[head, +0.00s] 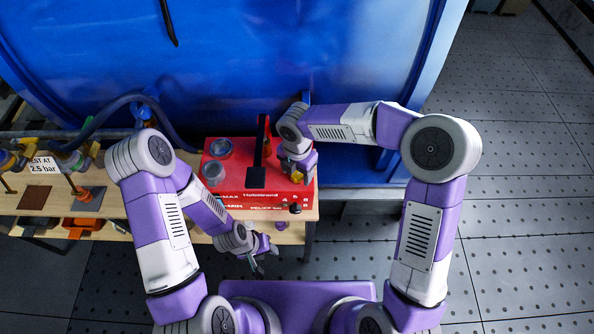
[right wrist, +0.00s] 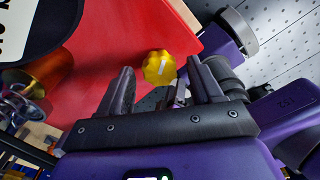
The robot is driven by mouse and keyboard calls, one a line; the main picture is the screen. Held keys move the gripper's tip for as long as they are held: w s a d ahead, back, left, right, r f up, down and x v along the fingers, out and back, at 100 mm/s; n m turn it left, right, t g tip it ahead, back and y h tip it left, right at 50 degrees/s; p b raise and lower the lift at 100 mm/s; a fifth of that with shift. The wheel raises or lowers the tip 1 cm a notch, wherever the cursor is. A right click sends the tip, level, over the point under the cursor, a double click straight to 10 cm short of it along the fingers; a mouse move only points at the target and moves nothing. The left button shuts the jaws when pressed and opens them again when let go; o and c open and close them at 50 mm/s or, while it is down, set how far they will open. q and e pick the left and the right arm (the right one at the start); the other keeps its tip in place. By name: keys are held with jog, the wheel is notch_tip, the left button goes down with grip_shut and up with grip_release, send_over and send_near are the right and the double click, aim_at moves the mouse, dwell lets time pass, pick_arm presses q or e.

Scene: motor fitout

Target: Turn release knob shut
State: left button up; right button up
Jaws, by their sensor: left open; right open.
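A yellow faceted knob (right wrist: 159,67) with a white mark on its face sits by the red box in the right wrist view. A bit of yellow, likely the same knob, shows in the head view (head: 297,176), partly hidden by my right gripper (head: 298,166). In the right wrist view my right gripper (right wrist: 160,84) is open. The knob appears between its two fingertips, with a gap on each side; contact is not seen. The red box (head: 233,184) stands on the bench. My left gripper (head: 257,262) is open and empty, in front of the bench.
The box carries two round gauges (head: 221,148), a black-ended lever (head: 257,177) and a black knob (head: 295,208) at its front right corner. The wooden bench (head: 310,213) runs left, with a "2.5 bar" sign (head: 42,165). A large blue tank (head: 250,60) stands behind.

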jog(key=shift+c, duration=0.5)
jog(key=c, duration=1)
jog(key=shift+o, duration=0.2)
jog(key=shift+m, duration=0.3)
jog(key=m, duration=1.1)
jog(key=shift+m, duration=0.4)
jog(key=m, duration=0.6)
jog(key=shift+w, duration=0.1)
jog(key=m, duration=0.5)
jog(key=shift+m, duration=0.4)
